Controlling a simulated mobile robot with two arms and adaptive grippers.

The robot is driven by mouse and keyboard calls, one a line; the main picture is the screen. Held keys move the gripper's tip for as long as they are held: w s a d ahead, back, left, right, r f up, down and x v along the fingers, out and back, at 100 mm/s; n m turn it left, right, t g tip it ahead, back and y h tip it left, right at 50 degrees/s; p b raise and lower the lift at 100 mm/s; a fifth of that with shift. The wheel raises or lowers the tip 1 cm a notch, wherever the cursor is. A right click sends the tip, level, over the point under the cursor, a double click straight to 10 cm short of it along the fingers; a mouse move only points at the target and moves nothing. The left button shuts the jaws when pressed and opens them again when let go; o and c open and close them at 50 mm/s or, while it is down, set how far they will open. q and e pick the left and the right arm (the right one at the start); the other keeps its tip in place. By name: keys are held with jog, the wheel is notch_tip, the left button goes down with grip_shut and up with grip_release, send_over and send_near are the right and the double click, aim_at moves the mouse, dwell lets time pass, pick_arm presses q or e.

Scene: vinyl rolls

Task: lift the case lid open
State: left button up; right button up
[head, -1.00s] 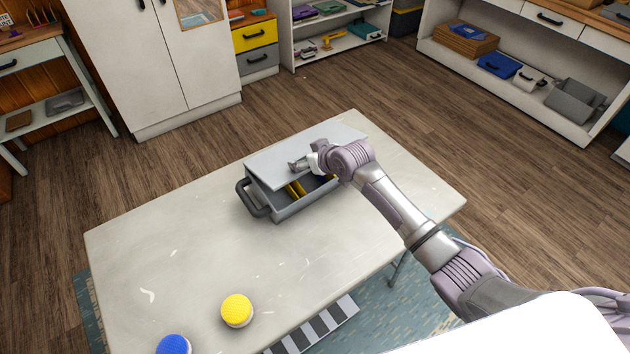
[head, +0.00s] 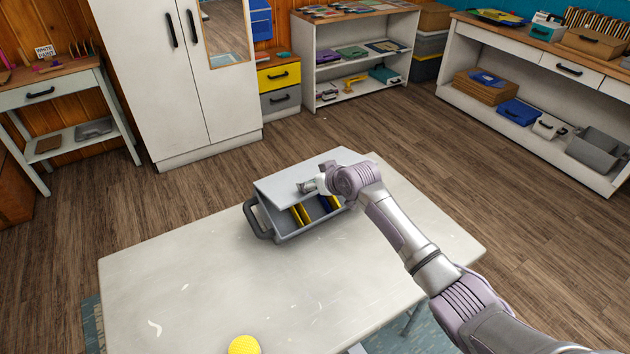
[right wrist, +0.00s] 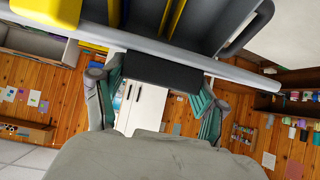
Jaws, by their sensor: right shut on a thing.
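The grey case (head: 292,226) stands on the pale table, with its dark side handle (head: 257,217) to the left. Its light grey lid (head: 285,185) is raised partway at the front, and yellow strips (head: 301,214) and something blue (head: 326,203) show inside. My right gripper (head: 306,187) is at the lid's front edge. In the right wrist view, its teal-padded fingers (right wrist: 160,84) are on either side of a dark tab (right wrist: 162,72) on the lid edge (right wrist: 230,72), and it is shut on that tab. My left gripper is out of view.
The table (head: 200,290) is mostly clear around the case. A yellow round-topped thing (head: 243,345) is at its near edge. A white cabinet (head: 170,80) and shelves (head: 350,60) stand beyond open floor.

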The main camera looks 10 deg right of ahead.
jog(key=shift+r, duration=0.1)
dwell(0.6)
jog(key=o, duration=1.7)
jog(key=shift+s, duration=0.1)
jog(key=v, duration=1.2)
